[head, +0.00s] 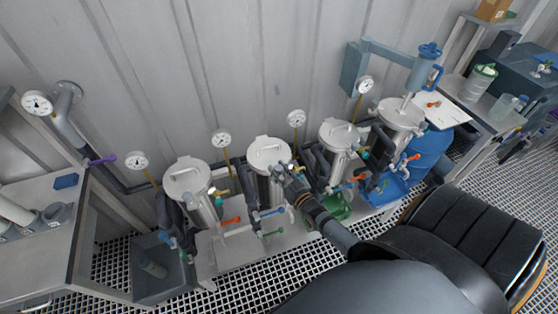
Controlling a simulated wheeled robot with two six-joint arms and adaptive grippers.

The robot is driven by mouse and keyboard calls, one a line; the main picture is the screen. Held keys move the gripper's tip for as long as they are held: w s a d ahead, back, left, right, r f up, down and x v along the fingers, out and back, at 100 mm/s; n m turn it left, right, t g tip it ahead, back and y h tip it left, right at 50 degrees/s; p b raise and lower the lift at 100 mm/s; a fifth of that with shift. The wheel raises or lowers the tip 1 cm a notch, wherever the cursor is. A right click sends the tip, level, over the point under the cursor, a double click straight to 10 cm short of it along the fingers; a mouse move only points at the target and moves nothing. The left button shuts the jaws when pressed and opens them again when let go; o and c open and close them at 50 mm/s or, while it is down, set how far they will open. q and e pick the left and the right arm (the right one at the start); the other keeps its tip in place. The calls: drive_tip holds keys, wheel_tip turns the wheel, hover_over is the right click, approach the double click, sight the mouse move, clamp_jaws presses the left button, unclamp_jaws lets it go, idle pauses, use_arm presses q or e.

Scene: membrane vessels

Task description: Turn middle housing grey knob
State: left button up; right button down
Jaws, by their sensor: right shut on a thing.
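Steel housings with round lids stand in a row along the wall. The middle housing (268,156) has its lid on and stands upright, second from the left. My right gripper (284,172) is at the upper right side of this housing, just below its lid. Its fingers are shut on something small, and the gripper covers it. I cannot make out the grey knob itself; it is hidden at the fingers. My left gripper is not in view.
A left housing (186,182) and a right housing (339,134) stand close on either side, with coloured valve handles and pipes between them. Pressure gauges, such as one gauge (221,138), rise behind. A blue drum (428,152) is at the right. Open grating floor lies in front.

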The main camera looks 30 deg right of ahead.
drive_tip(key=m+h+p, duration=0.2)
drive_tip(key=h, duration=0.1)
drive_tip(key=shift+a+r, duration=0.1)
drive_tip(key=shift+r, duration=0.2)
drive_tip(key=shift+f+m+g+h+p, duration=0.1)
drive_tip(key=shift+m+g+h+p, duration=0.2)
drive_tip(key=shift+m+h, duration=0.35)
drive_tip(key=m+g+h, duration=0.1)
drive_tip(key=h, duration=0.1)
drive_tip(key=shift+f+h, duration=0.15)
drive_tip(key=shift+h, duration=0.2)
drive_tip(key=shift+f+m+g+h, duration=0.1)
drive_tip(key=shift+m+g+h, duration=0.2)
drive_tip(key=shift+m+h, duration=0.35)
drive_tip(key=shift+f+m+g+h+b, duration=0.15)
drive_tip(key=shift+m+g+h+b, duration=0.2)
drive_tip(key=shift+m+g+h, duration=0.45)
drive_tip(key=shift+m+g+h+b, duration=0.6)
drive_tip(key=shift+h+b, duration=0.25)
drive_tip(key=shift+h, duration=0.3)
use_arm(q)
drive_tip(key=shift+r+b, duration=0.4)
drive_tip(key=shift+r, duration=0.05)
use_arm(e)
drive_tip(key=shift+m+g+h, duration=0.3)
drive_tip(key=shift+g, duration=0.1)
drive_tip(key=shift+r, duration=0.2)
